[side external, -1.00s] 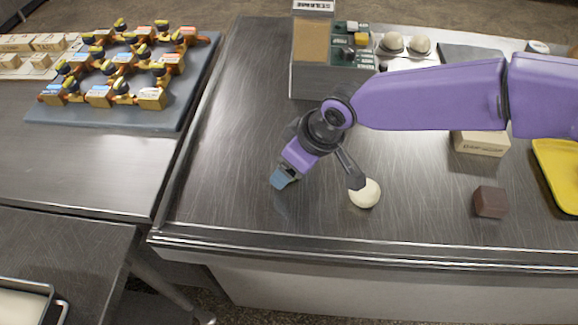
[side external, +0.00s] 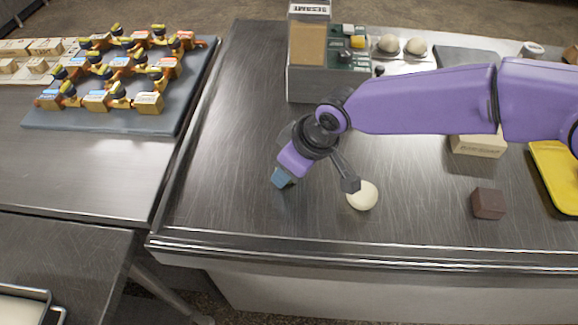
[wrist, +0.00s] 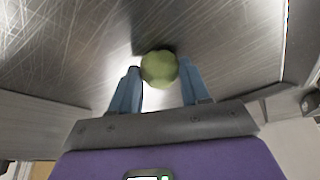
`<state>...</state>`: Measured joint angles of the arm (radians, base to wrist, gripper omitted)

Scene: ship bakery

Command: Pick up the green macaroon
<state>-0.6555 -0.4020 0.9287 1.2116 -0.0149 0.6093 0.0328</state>
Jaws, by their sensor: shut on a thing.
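The green macaroon (wrist: 159,69) is round and pale green. In the wrist view it sits between the two blue fingertips of my gripper (wrist: 160,72), which is shut on it. In the side external view my gripper (side external: 283,178) points down at the steel worktop, left of a cream ball (side external: 362,195). The macaroon is hidden behind the fingers there. I cannot tell whether it touches the worktop.
A brown block (side external: 488,203), a pale box (side external: 478,145) and a yellow tray (side external: 548,180) are to the right. A sesame dispenser (side external: 309,45) stands behind my gripper. The worktop's front edge (side external: 350,250) is near. Bare steel lies to the left.

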